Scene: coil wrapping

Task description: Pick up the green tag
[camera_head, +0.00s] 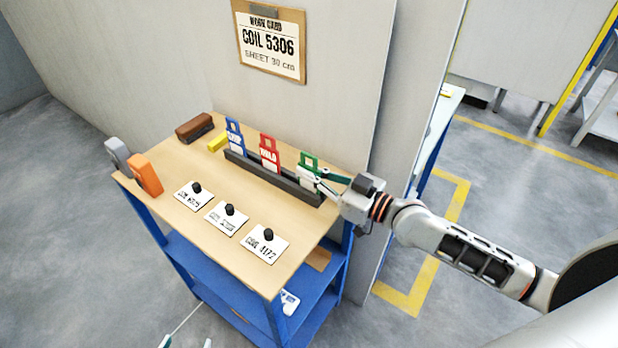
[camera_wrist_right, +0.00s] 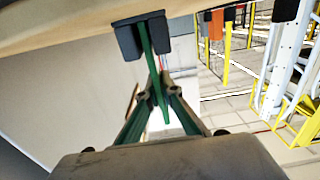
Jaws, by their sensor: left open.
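The green tag (camera_head: 309,161) stands upright at the right end of a dark slotted rack (camera_head: 238,160) on the table, beside a red tag (camera_head: 269,152) and a blue tag (camera_head: 235,138). My right gripper (camera_head: 318,180) reaches in from the right at the green tag and partly hides its lower part. In the right wrist view the green tag (camera_wrist_right: 155,65) shows edge-on in the rack (camera_wrist_right: 128,40), and the right gripper's fingers (camera_wrist_right: 159,92) are apart, one on each side of it. My left gripper (camera_head: 186,342) shows only its open, empty fingertips at the bottom edge.
On the wooden table top (camera_head: 170,165) lie several white cards with black knobs, such as one card (camera_head: 264,246). An orange block (camera_head: 145,175), a grey block (camera_head: 117,155), a brown block (camera_head: 194,127) and a yellow block (camera_head: 217,141) stand near the edges. A wall with a work card (camera_head: 270,42) rises behind.

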